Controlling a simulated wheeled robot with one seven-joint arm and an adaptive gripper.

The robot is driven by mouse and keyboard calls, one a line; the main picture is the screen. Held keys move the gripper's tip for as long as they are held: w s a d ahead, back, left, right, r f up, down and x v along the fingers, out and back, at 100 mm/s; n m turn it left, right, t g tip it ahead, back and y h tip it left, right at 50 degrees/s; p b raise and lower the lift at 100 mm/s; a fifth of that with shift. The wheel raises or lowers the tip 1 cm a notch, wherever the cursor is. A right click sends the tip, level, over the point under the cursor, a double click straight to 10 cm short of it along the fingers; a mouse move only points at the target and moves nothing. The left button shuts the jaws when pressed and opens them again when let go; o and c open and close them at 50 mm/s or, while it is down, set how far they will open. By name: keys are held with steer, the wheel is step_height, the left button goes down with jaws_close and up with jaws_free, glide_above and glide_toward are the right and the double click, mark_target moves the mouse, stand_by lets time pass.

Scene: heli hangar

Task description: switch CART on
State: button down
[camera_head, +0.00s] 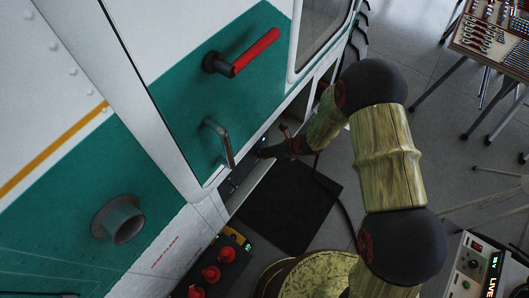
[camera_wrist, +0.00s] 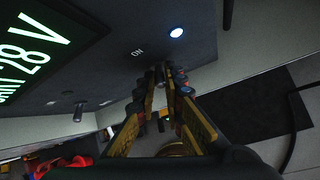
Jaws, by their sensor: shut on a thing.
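In the wrist view a dark panel shows a small metal toggle switch (camera_wrist: 159,72) below the printed word ON. The fingertips of my gripper (camera_wrist: 165,85) are closed around this toggle. A second small toggle (camera_wrist: 79,111) stands on the same panel to the left, apart from my gripper. A lit white lamp (camera_wrist: 176,33) is beside the ON mark. I can read no CART label. In the head view my gripper (camera_head: 264,152) reaches the low opening under the green door, and the toggles are hidden there.
A green display (camera_wrist: 35,55) reads 28 V. A teal and white helicopter side with a red-tipped handle (camera_head: 255,53) and a grey grab handle (camera_head: 219,141) rises close by. A box with red knobs (camera_head: 212,273) and a LIVE unit (camera_head: 475,270) stand below. A tool table (camera_head: 485,60) is far right.

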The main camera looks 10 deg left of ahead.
stand_by(0.4)
steer(key=c, duration=2)
jaws_free()
steer(key=shift+o, duration=0.6)
steer(key=shift+d, duration=0.1)
steer(key=v, duration=1.1)
steer(key=shift+d+r, duration=0.25)
steer(key=shift+r, duration=0.05)
